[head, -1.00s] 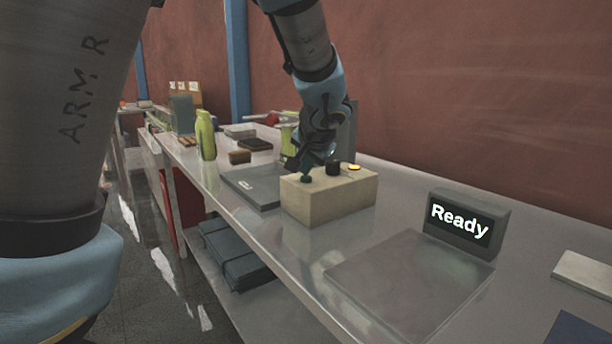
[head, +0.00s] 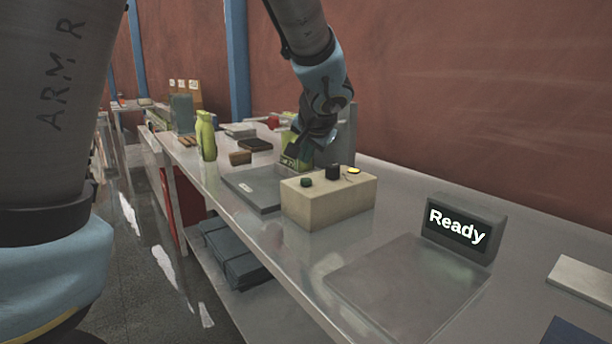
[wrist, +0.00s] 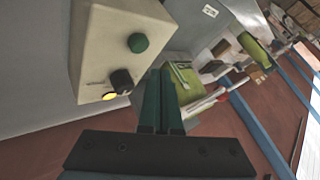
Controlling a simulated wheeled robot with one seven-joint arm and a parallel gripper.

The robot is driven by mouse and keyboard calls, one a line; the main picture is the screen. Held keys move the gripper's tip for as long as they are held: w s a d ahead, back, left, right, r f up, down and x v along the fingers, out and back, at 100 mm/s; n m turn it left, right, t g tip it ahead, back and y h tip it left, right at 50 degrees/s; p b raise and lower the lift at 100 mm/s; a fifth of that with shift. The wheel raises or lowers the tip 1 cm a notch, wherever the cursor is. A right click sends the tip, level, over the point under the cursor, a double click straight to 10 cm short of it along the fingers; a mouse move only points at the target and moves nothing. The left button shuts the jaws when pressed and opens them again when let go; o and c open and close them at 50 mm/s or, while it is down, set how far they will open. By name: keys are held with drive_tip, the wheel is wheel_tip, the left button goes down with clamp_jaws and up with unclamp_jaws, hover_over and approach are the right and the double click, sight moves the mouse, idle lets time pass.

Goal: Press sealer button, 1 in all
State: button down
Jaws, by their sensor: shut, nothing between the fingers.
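A beige control box (head: 330,203) stands on the metal bench. Its top carries a round green button (head: 307,182), a black knob (head: 333,172) and a yellow lamp or button (head: 353,170). In the wrist view the box (wrist: 105,45) is at upper left, with the green button (wrist: 138,43), black knob (wrist: 121,80) and yellow spot (wrist: 109,96). My gripper (wrist: 161,72) is shut and empty, its dark green fingers together beside the box and apart from the button. In the head view my gripper (head: 298,158) is behind and above the box.
A grey flat plate (head: 252,188) lies left of the box. A green bottle (head: 206,135) and a brown block (head: 240,157) stand farther back. A display reading "Ready" (head: 458,224) stands at right, behind a flat metal plate (head: 405,290).

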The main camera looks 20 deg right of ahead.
drive_tip(key=shift+r+p, duration=0.7)
drive_tip(key=shift+r, duration=0.7)
drive_tip(key=s+a+f+n+g+y, duration=0.1)
drive_tip(key=a+f+n+g, duration=0.4)
drive_tip(key=a, duration=0.9)
drive_tip(key=s+a+f+n+g+y, duration=0.1)
drive_tip(key=s+a+f+n, duration=0.1)
drive_tip(key=a+f, duration=0.9)
drive_tip(key=s+a+n, duration=0.1)
drive_tip(key=s+a, duration=0.2)
drive_tip(key=a, duration=0.2)
drive_tip(key=s+a+n+g, duration=0.1)
drive_tip(key=s+a+n, duration=0.1)
drive_tip(key=a, duration=0.4)
drive_tip(key=shift+s, duration=0.9)
